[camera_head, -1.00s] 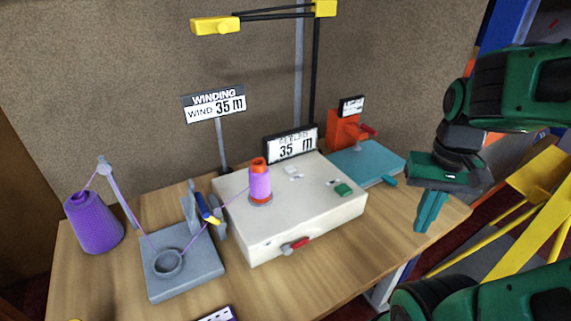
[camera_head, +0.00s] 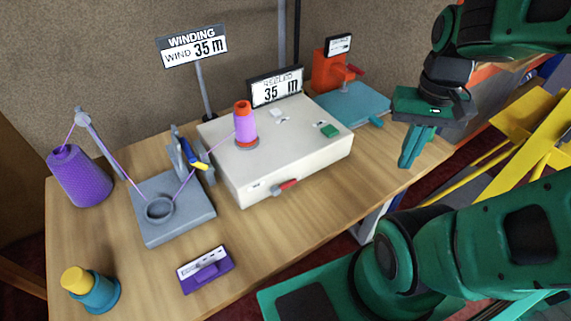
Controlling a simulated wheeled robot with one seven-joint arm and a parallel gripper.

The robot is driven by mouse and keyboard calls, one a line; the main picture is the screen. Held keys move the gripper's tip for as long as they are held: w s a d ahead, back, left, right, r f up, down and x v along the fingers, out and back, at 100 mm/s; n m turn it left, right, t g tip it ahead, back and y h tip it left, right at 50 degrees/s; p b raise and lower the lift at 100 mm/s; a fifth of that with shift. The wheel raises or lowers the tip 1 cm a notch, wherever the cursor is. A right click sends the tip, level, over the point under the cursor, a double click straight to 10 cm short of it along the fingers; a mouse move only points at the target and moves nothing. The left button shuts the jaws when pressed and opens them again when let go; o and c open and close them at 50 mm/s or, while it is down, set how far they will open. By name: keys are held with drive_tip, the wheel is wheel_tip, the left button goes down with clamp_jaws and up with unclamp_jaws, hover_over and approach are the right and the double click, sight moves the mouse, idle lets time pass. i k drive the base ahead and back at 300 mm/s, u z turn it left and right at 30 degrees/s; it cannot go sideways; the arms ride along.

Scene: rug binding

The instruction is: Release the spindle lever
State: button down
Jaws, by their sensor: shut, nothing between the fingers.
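The white winding machine (camera_head: 300,160) stands on the wooden table. A small lever with a red grip (camera_head: 287,186) sticks out low on its front face; I take it for the spindle lever. An orange core wound with purple thread (camera_head: 245,124) stands upright on the machine's top. A purple thread runs from it to the grey guide stand (camera_head: 182,222). The machine's display (camera_head: 277,90) reads 35 m. My gripper (camera_head: 407,163) points down at the table's right side, right of the machine and apart from the lever. Its teal fingers are shut and empty.
A purple cone (camera_head: 78,176) stands at the left. A teal pot with a yellow top (camera_head: 90,289) and a purple labelled block (camera_head: 207,270) are in front. An orange device with a teal plate (camera_head: 355,104) stands behind right.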

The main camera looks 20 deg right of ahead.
sight(288, 185)
drive_tip(key=z, duration=0.65)
drive_tip(key=k, duration=1.3)
drive_tip(key=u, duration=0.45)
